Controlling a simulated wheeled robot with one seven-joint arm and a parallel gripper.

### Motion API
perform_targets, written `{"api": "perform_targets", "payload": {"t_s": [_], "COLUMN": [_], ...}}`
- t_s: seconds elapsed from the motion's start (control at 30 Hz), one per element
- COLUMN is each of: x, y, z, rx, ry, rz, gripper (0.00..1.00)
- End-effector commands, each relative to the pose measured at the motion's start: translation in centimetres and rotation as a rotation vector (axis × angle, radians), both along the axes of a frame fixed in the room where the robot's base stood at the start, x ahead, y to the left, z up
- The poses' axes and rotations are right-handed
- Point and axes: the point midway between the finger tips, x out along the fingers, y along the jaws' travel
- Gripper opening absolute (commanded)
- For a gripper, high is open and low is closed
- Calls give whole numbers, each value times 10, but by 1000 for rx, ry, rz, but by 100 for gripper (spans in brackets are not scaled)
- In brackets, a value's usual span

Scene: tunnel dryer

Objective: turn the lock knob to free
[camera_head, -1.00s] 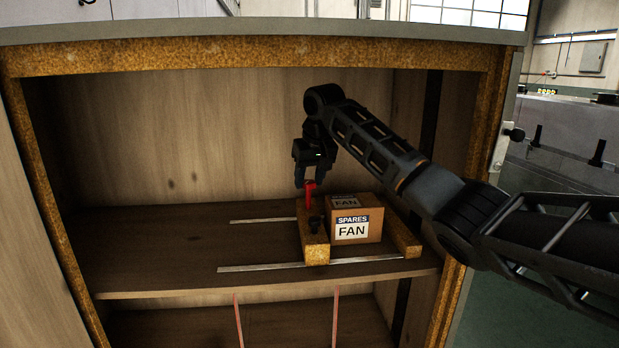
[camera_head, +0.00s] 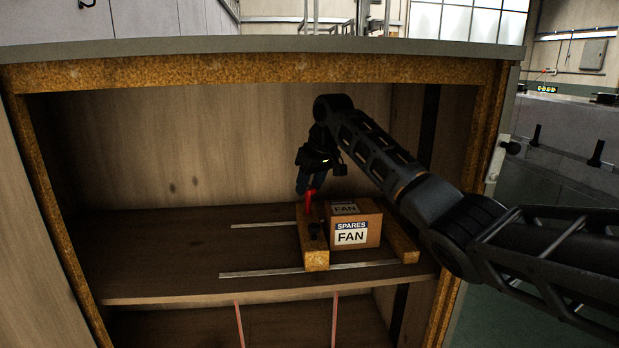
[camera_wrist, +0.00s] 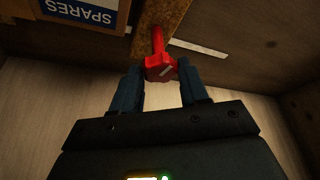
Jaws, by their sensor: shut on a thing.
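The red lock knob (camera_head: 309,202) stands at the back end of a wooden block (camera_head: 316,260) on the shelf. In the wrist view the knob (camera_wrist: 160,66) has a red head with a pale line on it and a red bar reaching away along the block. My gripper (camera_head: 305,189) reaches down to the knob from above and is tilted. Its two dark blue fingers are on either side of the knob head in the wrist view, shut on it. The fingers partly hide the knob in the head view.
A cardboard box marked SPARES FAN (camera_head: 368,222) stands close to the right of the block. A small black knob (camera_head: 314,231) is on the block, nearer the front. Metal strips (camera_head: 262,273) run along the shelf. The left of the shelf is clear.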

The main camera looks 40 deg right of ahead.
Motion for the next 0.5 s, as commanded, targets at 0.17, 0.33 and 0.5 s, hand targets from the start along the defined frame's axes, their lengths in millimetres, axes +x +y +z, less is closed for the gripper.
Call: {"api": "perform_targets", "payload": {"t_s": [0.17, 0.33, 0.5], "x": [0, 0, 0], "y": [0, -2, -2], "z": [2, 1, 0], "rx": [3, 3, 0], "ry": [1, 1, 1], "rz": [114, 193, 238], "gripper": [14, 14, 14]}}
